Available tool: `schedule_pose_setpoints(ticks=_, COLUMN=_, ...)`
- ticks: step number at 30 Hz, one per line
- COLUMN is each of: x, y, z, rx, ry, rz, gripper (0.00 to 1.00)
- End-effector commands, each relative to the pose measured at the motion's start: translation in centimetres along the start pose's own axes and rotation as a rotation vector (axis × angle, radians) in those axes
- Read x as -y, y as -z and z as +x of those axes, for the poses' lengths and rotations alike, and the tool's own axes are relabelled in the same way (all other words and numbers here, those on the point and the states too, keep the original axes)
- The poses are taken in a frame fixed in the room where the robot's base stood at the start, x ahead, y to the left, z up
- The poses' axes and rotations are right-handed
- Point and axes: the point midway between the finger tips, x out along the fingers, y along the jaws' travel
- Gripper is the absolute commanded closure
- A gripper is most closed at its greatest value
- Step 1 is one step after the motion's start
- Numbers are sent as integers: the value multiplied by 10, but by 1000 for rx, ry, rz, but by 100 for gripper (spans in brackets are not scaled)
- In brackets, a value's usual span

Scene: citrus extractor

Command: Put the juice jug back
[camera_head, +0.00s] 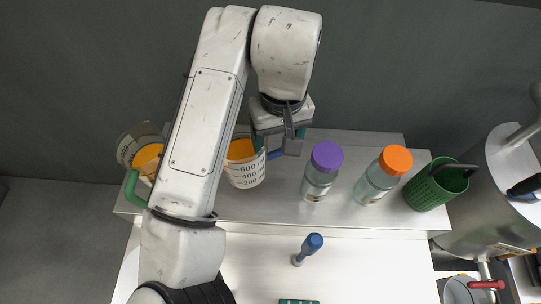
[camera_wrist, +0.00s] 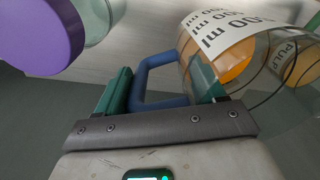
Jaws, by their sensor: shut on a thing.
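The juice jug (camera_head: 245,174) is clear, with measuring marks and orange juice in it. It is at the raised white shelf, partly hidden behind my arm; I cannot tell whether its base touches the shelf. Its blue handle (camera_head: 276,154) points right. My gripper (camera_head: 282,143) is shut on this handle. In the wrist view the blue handle (camera_wrist: 143,82) lies between the green fingers of my gripper (camera_wrist: 165,88), and the jug (camera_wrist: 222,58) is at the upper right, showing its ml marks.
A second jug (camera_head: 128,146) with orange content and a green handle (camera_head: 133,188) stands left. Right of my gripper stand a purple-capped bottle (camera_head: 318,184), an orange-capped bottle (camera_head: 375,183) and a green basket (camera_head: 432,190). A metal machine (camera_head: 500,215) is far right. A blue-topped tool (camera_head: 310,246) stands in front.

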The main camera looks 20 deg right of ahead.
Motion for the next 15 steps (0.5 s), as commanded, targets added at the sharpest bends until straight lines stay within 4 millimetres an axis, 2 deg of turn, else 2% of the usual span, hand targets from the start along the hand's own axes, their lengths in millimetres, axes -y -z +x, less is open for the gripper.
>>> schedule_pose_setpoints(ticks=8, x=0, y=0, z=20, rx=1, ry=1, rz=-1, gripper=100)
schedule_pose_setpoints(ticks=15, x=-2, y=0, z=49, rx=0, ry=1, rz=0, gripper=100)
